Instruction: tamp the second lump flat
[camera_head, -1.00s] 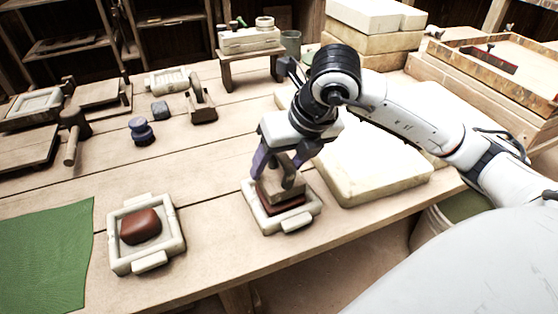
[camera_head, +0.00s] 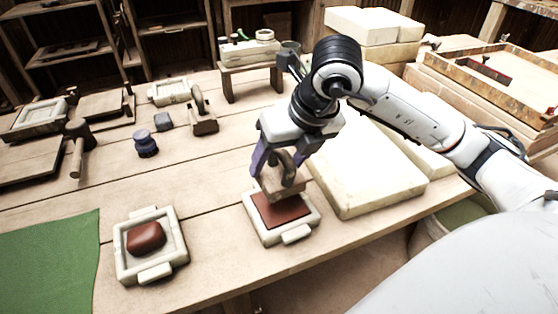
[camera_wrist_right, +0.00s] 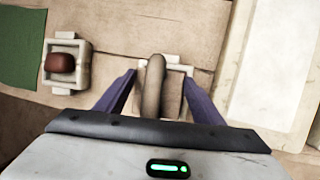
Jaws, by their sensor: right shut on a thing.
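My right gripper (camera_head: 278,172) is shut on the handle of a wooden tamper (camera_head: 284,188). The tamper's block hangs over the right mould (camera_head: 271,236), seemingly a little above the clay. In that mould the red-brown clay (camera_head: 280,212) looks flat and spreads across the frame. The left mould (camera_head: 124,262) holds a rounded red-brown lump (camera_head: 146,238) standing in its middle, clear of the frame's sides. In the right wrist view the tamper handle (camera_wrist_right: 152,88) lies between my fingers, and the lump (camera_wrist_right: 58,63) shows at the left. My left gripper is out of view.
A green cloth (camera_head: 50,262) lies at the front left. A pale slab (camera_head: 372,180) lies right of the right mould. A mallet (camera_head: 77,145), a dark blue knobbed piece (camera_head: 146,146) and a wooden-handled tool (camera_head: 202,118) stand farther back. The bench between the moulds is clear.

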